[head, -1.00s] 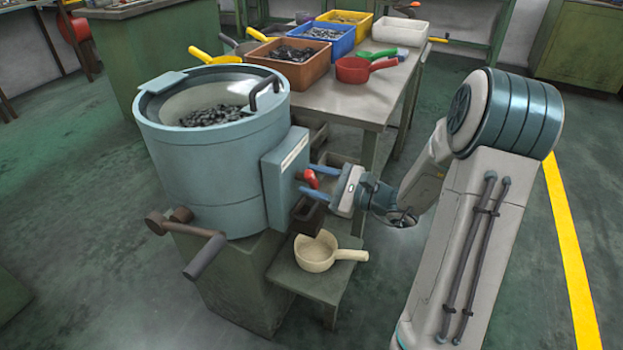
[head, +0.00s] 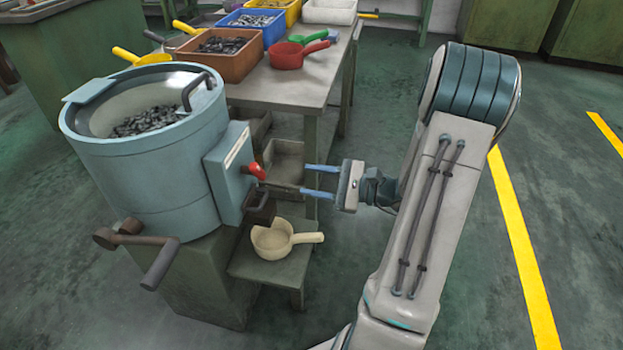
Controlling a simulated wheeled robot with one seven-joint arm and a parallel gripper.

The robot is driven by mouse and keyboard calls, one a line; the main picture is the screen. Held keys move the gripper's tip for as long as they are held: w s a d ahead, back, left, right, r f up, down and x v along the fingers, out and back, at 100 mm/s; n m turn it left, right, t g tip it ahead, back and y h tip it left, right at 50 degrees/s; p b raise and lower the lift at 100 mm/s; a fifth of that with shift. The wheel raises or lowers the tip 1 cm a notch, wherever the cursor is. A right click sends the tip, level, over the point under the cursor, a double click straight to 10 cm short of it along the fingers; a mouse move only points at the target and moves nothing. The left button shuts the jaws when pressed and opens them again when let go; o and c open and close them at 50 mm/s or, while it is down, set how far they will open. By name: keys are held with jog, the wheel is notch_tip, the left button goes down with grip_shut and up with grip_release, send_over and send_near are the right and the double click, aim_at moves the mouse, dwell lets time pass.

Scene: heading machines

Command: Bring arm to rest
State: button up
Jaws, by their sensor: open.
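My gripper (head: 303,179) is open and empty, with its two blue fingers pointing left. The fingertips are apart from the red knob (head: 256,172) on the blue-grey box at the side of the machine, with a clear gap between. My arm bends up to its large ribbed joint at the upper right and is partly stretched toward the machine.
The blue-grey drum (head: 150,190) holds dark metal parts. A cream scoop (head: 275,245) lies on a low green stand below my gripper. The table (head: 300,88) behind carries an orange bin (head: 220,60) and a red scoop (head: 290,55). Floor to the right is open.

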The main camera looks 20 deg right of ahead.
jog(key=s+a+r+n+g+h+p, duration=0.5)
jog(key=s+a+r+n+g+p, duration=0.6)
jog(key=a+r, duration=0.25)
jog(key=s+d+r+n+t+h+p, duration=0.1)
jog(key=s+d+r+n+h+p, duration=0.1)
jog(key=r+n+h+p, duration=0.2)
jog(key=s+d+r+n+t+h+p, duration=0.1)
jog(key=r+n+h+p, duration=0.3)
jog(key=r+p, duration=0.5)
notch_tip(320, 180, up, 4)
jog(key=shift+s+d+t+h+p, duration=0.35)
jog(key=shift+s+t+h, duration=0.15)
jog(key=shift+s+h, duration=0.2)
